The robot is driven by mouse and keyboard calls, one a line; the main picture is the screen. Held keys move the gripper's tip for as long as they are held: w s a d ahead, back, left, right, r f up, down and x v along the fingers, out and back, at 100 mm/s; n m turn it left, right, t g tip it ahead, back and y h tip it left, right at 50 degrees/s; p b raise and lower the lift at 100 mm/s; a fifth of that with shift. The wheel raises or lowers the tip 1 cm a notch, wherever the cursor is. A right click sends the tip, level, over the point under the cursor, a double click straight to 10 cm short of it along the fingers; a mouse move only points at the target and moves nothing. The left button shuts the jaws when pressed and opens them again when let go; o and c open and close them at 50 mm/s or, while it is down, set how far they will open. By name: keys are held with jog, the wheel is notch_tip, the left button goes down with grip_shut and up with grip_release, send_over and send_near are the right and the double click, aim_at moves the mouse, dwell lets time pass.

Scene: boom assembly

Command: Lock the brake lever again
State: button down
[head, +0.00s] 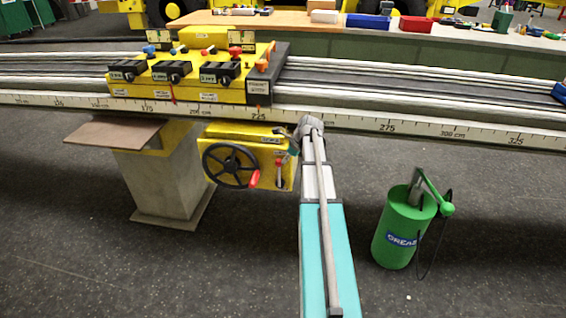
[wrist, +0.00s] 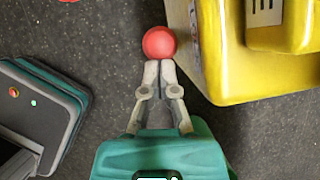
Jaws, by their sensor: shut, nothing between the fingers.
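A round red knob (wrist: 159,43) sits right at my fingertips in the wrist view, beside the yellow housing (wrist: 235,75). I cannot tell whether they touch. My gripper (wrist: 159,64) is shut with its fingertips together, and the knob is not between them. In the head view a small red-topped lever (head: 279,163) is on the front of the yellow box (head: 240,137), right of the black handwheel (head: 231,165). It looks like the brake lever. My gripper (head: 293,150) is close to its right, partly hidden by my wrist. The lever's stem is hidden in the wrist view.
A long rail with a scale (head: 400,127) runs above the box. A concrete-coloured pillar (head: 165,180) stands left of the box. A green grease can (head: 403,228) stands on the floor to the right.

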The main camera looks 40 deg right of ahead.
dwell(0.3)
jog(key=shift+r, duration=0.1)
jog(key=s+p+v, duration=0.1)
jog(key=p+v, duration=0.9)
jog(key=v, duration=0.2)
jog(key=shift+s+d+p, duration=0.3)
jog(key=shift+d+p, duration=0.05)
jog(key=shift+d, duration=0.15)
jog(key=shift+a, duration=0.1)
dwell(0.6)
